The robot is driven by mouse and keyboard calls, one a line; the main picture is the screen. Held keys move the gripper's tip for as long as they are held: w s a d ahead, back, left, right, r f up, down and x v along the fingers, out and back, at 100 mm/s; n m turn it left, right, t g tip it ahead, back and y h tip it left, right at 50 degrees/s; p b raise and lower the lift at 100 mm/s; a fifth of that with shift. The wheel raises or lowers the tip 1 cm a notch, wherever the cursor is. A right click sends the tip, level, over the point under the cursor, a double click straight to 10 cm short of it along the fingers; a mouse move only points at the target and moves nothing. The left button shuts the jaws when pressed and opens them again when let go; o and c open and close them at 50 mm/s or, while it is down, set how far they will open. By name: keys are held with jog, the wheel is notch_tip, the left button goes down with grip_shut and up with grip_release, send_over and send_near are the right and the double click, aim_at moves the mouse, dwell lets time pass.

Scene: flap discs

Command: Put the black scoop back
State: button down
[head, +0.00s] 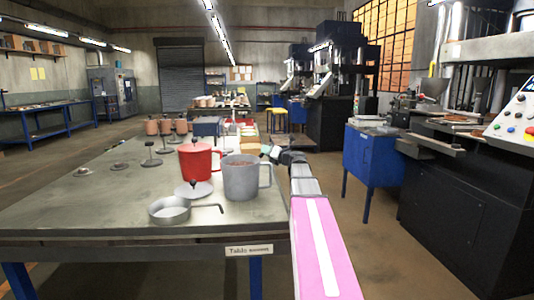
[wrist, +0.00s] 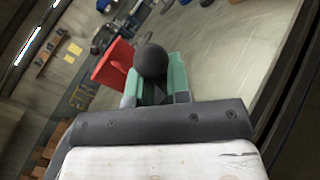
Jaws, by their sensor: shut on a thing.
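My gripper (head: 268,152) is at the right edge of the table, just behind and above the grey mug (head: 240,181), which holds brown contents. In the wrist view its green fingers (wrist: 152,85) are shut on a black rounded thing (wrist: 151,61), which I take to be the black scoop. Only its round end shows clearly; the rest is hidden. In the head view I cannot make the scoop out. A red mug (head: 187,165) stands left of the grey mug; a red thing left of my fingers in the wrist view (wrist: 112,64) looks like it.
On the table (head: 100,217), a shallow grey pan with a bent handle (head: 170,212) lies in front of the mugs. Several grey discs with upright stems and copper-coloured pots stand further back. The table's left front is clear. A blue cabinet (head: 370,158) stands to the right.

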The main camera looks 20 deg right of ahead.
jog(key=shift+f, duration=0.15)
jog(key=c, duration=1.1)
grip_release()
jog(key=shift+s, duration=0.2)
jog(key=v, duration=1.1)
jog(key=shift+s+d, duration=0.25)
jog(key=shift+d, duration=0.05)
